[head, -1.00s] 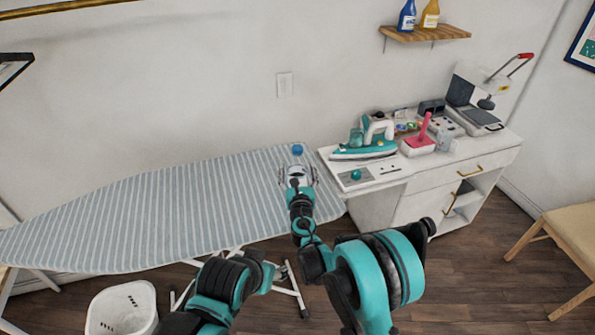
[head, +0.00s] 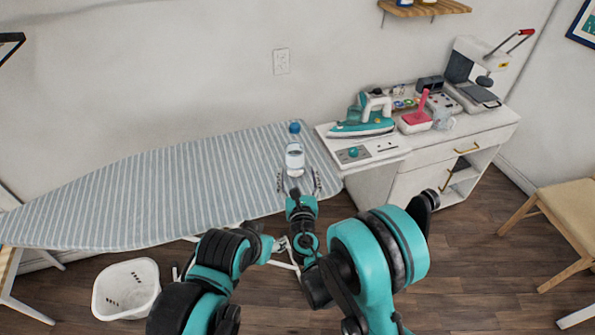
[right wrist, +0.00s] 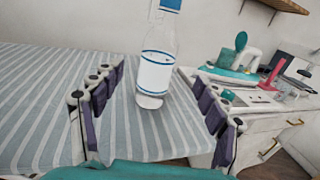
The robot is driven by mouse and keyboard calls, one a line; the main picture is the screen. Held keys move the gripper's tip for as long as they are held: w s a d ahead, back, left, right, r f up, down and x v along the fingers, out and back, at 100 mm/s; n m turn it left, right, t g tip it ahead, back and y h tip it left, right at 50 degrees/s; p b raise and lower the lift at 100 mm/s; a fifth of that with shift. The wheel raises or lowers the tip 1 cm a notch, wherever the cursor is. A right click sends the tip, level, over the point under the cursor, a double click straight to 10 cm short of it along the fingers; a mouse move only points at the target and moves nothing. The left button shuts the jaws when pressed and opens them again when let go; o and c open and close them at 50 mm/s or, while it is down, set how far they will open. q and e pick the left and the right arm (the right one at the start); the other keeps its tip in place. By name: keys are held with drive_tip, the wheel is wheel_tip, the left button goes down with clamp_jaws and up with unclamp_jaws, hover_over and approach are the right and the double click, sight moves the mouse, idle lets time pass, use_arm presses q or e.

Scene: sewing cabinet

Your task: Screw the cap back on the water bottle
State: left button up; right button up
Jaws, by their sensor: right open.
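The water bottle (head: 294,160) stands upright on the striped ironing board near its right end. It is clear with a white, blue-edged label and a blue top (head: 294,127). In the right wrist view the bottle (right wrist: 155,75) stands between and beyond my fingers, its top cut off by the frame edge. I cannot tell whether the blue top is a seated cap. My right gripper (head: 298,184) is open and empty, on the near side of the bottle, apparently apart from it.
The ironing board (head: 170,190) is clear left of the bottle. A white cabinet (head: 405,185) at right holds a teal iron (head: 362,122), a small teal round thing (head: 353,152) and a pink-handled item (head: 416,115). A white basket (head: 126,288) stands on the floor.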

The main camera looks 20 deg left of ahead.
idle(0.4)
drive_tip(key=s+d+r+m+g+h, duration=0.15)
drive_tip(key=d+r+m+h, duration=0.25)
drive_tip(key=d+m, duration=0.8)
drive_tip(key=s+d+r+m+g+h, duration=0.15)
drive_tip(key=d+r+m+h, duration=0.25)
drive_tip(key=d+m, duration=0.75)
drive_tip(key=s+d+f+m+g, duration=0.1)
drive_tip(key=s+d+m+g, duration=0.3)
drive_tip(key=s+d+m, duration=0.55)
drive_tip(key=s+d+f+m+g+y, duration=0.1)
drive_tip(key=s+m, duration=0.5)
drive_tip(key=s, duration=0.7)
wheel_tip(320, 180, down, 2)
drive_tip(key=shift+d+f+m+g+y, duration=0.15)
drive_tip(key=shift+d+m+g+y, duration=0.2)
drive_tip(key=shift+g+y, duration=0.45)
